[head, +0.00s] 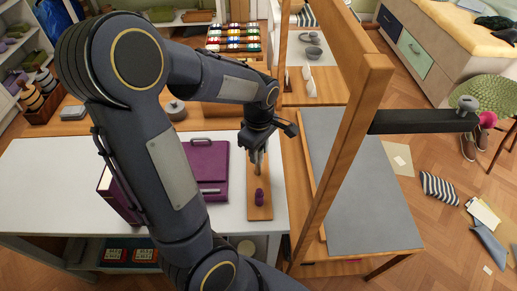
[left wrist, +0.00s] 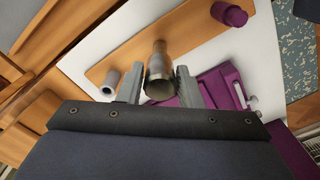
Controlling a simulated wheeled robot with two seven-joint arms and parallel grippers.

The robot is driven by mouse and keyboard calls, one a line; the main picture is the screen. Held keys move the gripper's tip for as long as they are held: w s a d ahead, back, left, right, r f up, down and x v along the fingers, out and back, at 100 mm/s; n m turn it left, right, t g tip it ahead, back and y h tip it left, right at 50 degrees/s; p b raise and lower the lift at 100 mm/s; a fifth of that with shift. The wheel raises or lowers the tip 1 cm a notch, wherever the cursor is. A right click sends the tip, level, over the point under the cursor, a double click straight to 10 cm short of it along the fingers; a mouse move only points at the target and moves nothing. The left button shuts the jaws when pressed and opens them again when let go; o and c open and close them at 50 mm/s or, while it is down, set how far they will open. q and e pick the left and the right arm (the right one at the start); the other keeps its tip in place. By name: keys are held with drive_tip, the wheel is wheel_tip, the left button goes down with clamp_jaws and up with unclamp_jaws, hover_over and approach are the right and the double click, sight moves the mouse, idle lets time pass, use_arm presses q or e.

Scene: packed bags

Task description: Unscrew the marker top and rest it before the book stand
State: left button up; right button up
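My left gripper (head: 257,150) reaches down over a narrow wooden board (head: 259,212) on the white table. In the left wrist view its two fingers (left wrist: 160,82) stand apart on either side of an upright brown-grey tapered piece (left wrist: 159,65), probably the marker. Narrow gaps seem to show beside it, so the fingers look open around it. A purple knobbed piece (head: 259,196) is on the board nearer the front; it also shows in the left wrist view (left wrist: 229,14). A purple flat stand-like object (head: 207,160) lies left of the board. My right gripper is out of view.
A purple book (head: 117,195) stands partly behind my left arm. A grey hollow cylinder (left wrist: 110,80) is near the left finger in the wrist view. A wooden frame post (head: 345,140) rises right of the table, beside a grey-topped surface (head: 365,205).

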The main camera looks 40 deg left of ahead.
use_arm(q)
drive_tip(key=shift+o, duration=0.6)
drive_tip(key=m, duration=0.5)
drive_tip(key=shift+s, duration=0.1)
drive_tip(key=m, duration=0.5)
drive_tip(key=shift+m+p, duration=0.3)
drive_tip(key=shift+p, duration=0.05)
drive_tip(key=m, duration=0.4)
drive_tip(key=shift+a+m, duration=0.1)
drive_tip(key=shift+m, duration=0.3)
drive_tip(key=m+p, duration=0.1)
drive_tip(key=m, duration=0.4)
clamp_jaws()
drive_tip(key=shift+n, duration=1.6)
